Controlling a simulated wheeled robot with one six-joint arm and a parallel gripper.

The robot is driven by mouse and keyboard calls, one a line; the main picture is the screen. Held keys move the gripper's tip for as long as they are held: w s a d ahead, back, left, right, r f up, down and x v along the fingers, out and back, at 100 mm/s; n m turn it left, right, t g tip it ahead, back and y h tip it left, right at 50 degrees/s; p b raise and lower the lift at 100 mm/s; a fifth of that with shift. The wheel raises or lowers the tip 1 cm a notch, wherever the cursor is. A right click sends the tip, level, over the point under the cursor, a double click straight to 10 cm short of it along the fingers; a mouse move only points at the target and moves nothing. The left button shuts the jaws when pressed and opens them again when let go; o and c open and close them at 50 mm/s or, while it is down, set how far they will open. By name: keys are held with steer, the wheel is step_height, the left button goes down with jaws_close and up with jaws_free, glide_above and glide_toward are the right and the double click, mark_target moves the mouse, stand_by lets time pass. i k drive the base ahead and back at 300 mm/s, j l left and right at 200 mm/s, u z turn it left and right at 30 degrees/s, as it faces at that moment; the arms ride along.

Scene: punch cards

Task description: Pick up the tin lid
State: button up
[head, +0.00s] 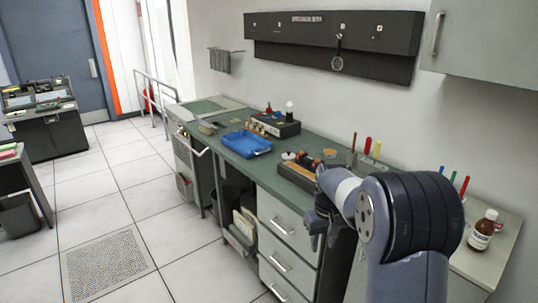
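A small, flat, orange-gold round thing (329,153) lies on the green bench top (288,185) near the wall. It may be the tin lid, but it is too small to be sure. My gripper (322,241) hangs fingers down in front of the bench's front edge, near the drawers. It is apart from the round thing, lower in the picture and nearer to me. Its fingers are small and dark, and I cannot tell how far apart they are. I see nothing held in it. My arm hides part of the bench on the right.
A black device with orange-brown parts (300,163) stands beside the round thing. A blue tray (247,144) and a switch box (274,124) are farther left. Upright coloured tools (367,147) stand at the wall. A brown bottle (483,229) stands at right. The tiled floor (150,200) at left is mostly clear.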

mark_target(287, 156)
steer(key=i+j+u, duration=0.7)
steer(key=i+u, duration=0.7)
steer(key=i+z, duration=0.3)
steer(key=i, duration=0.2)
steer(key=i+j+z, duration=0.3)
steer(key=i, duration=0.15)
steer(key=i+j+z, duration=0.15)
steer(key=i+z, duration=0.15)
steer(key=i, duration=0.2)
steer(key=i+l+z, duration=0.1)
steer(key=z, duration=0.35)
steer(key=i+z, duration=0.2)
steer(key=z, duration=0.25)
steer(key=i+z, duration=0.2)
steer(key=z, duration=0.3)
steer(key=i+j+z, duration=0.1)
steer(key=z, duration=0.35)
steer(key=i+j+z, duration=0.1)
steer(key=i+z, duration=0.25)
